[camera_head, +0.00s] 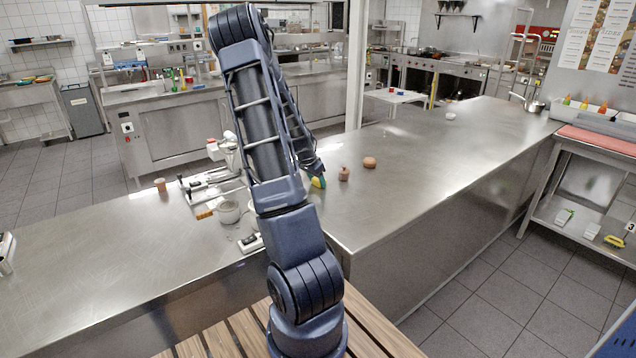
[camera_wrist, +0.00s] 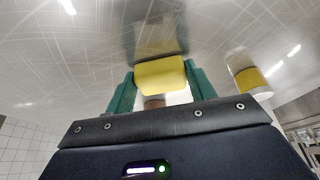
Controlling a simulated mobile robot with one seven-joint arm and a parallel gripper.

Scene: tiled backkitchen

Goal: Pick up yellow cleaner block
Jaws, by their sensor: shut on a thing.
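The yellow cleaner block (camera_wrist: 160,74) sits between the two green fingers of my gripper (camera_wrist: 160,82) in the wrist view. The fingers press on its left and right sides. In the head view, a small yellow and green patch (camera_head: 318,182) shows at the end of my arm, above or on the steel counter, and my arm hides part of that area. I cannot tell from these frames whether the block is clear of the counter.
Two small brown items (camera_head: 344,174) (camera_head: 369,162) are on the steel counter (camera_head: 440,165) right of my gripper. A cup (camera_head: 229,212), a small brown cup (camera_head: 160,185) and other clutter are to the left. A yellow-and-white cylinder (camera_wrist: 250,83) shows in the wrist view. The counter's right part is mostly clear.

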